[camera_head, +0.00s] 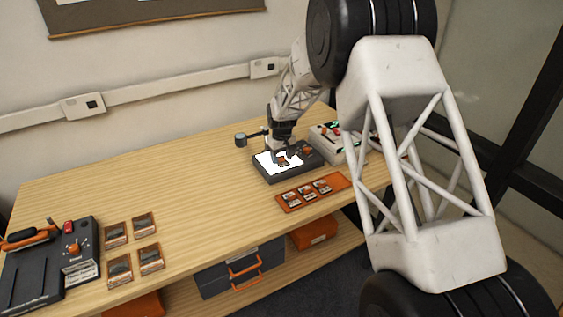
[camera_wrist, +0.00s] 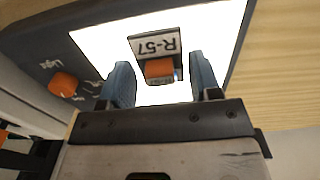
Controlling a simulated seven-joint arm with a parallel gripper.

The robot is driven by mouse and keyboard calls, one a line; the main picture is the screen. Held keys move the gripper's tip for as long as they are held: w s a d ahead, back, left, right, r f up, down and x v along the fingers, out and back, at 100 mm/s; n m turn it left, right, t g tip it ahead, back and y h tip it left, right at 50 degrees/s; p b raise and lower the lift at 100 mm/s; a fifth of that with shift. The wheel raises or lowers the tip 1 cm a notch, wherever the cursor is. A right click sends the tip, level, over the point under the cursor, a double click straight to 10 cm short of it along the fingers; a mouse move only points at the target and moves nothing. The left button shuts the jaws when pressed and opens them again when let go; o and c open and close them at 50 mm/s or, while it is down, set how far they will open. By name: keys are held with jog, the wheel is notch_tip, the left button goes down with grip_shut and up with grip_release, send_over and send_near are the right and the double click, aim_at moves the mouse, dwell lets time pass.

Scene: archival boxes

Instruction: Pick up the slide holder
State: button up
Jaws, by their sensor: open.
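The slide holder (camera_wrist: 155,46) is a small dark-framed piece with a white label reading R-57 and an orange part, lying on the lit white panel of a light box. In the head view the slide holder (camera_head: 283,161) shows small on the light box (camera_head: 290,172). My gripper (camera_wrist: 162,85) is open, its two blue-grey fingers apart, with the orange part of the holder showing between them in the wrist view. In the head view my gripper (camera_head: 279,150) is over the lit panel. Whether the fingers touch the holder cannot be told.
An orange tray (camera_head: 312,192) with several slides lies in front of the light box. A grey-white device (camera_head: 338,142) stands right of it. An orange knob (camera_wrist: 63,85) is on the light box. Slide boxes (camera_head: 120,270) and a dark machine (camera_head: 50,270) stand left; the table middle is clear.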

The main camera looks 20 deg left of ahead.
aim_at(282, 156)
jog(key=shift+c, duration=0.4)
jog(key=c, duration=0.5)
jog(key=shift+r, duration=0.1)
jog(key=shift+r, duration=0.7)
notch_tip(282, 156, up, 2)
jog(key=shift+r, duration=0.15)
jog(key=s+d, duration=0.2)
jog(key=s, duration=0.2)
jog(key=s+d, duration=0.3)
jog(key=s, duration=0.2)
jog(key=s+d+r, duration=0.1)
jog(key=s+d, duration=0.1)
jog(key=s, duration=0.3)
jog(key=shift+s+d, duration=0.1)
jog(key=shift+d, duration=0.05)
jog(key=w+d, duration=0.8)
jog(key=d, duration=0.1)
jog(key=w+d+f, duration=0.1)
jog(key=w+d, duration=0.3)
jog(key=d, duration=0.1)
jog(key=shift+w+d, duration=0.2)
jog(key=shift+w, duration=0.1)
